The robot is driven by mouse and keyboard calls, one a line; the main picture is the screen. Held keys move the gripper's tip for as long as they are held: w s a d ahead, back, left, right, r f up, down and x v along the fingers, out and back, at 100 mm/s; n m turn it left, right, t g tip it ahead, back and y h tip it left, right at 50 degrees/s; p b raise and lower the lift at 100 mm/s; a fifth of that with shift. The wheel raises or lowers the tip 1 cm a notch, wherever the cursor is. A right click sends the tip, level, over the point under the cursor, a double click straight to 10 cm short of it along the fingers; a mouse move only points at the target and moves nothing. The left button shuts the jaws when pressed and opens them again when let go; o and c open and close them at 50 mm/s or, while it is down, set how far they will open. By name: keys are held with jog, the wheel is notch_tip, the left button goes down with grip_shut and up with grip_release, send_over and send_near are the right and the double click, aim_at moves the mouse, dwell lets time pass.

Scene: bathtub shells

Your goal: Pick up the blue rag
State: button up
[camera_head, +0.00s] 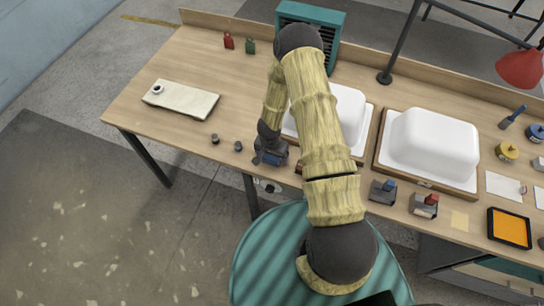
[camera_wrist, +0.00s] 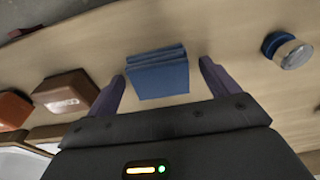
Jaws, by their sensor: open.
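The blue rag (camera_wrist: 158,75) is a folded, layered dark-blue cloth lying on the wooden table in the wrist view. My gripper (camera_wrist: 162,70) is open, with one finger on each side of the rag and a gap on both sides. In the head view my gripper (camera_head: 268,153) reaches down at the table's front edge, left of the white tubs. There it hides most or all of the rag.
In the head view, white tub shells (camera_head: 432,143) stand to the right. The table's left part is mostly clear around a pale slab (camera_head: 181,100).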

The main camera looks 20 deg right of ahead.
jog(key=shift+c, duration=0.2)
dwell(0.3)
jog(key=c, duration=1.1)
jog(key=shift+r, duration=0.1)
notch_tip(320, 180, up, 10)
jog(key=shift+f+p, duration=0.1)
jog(key=shift+p, duration=0.7)
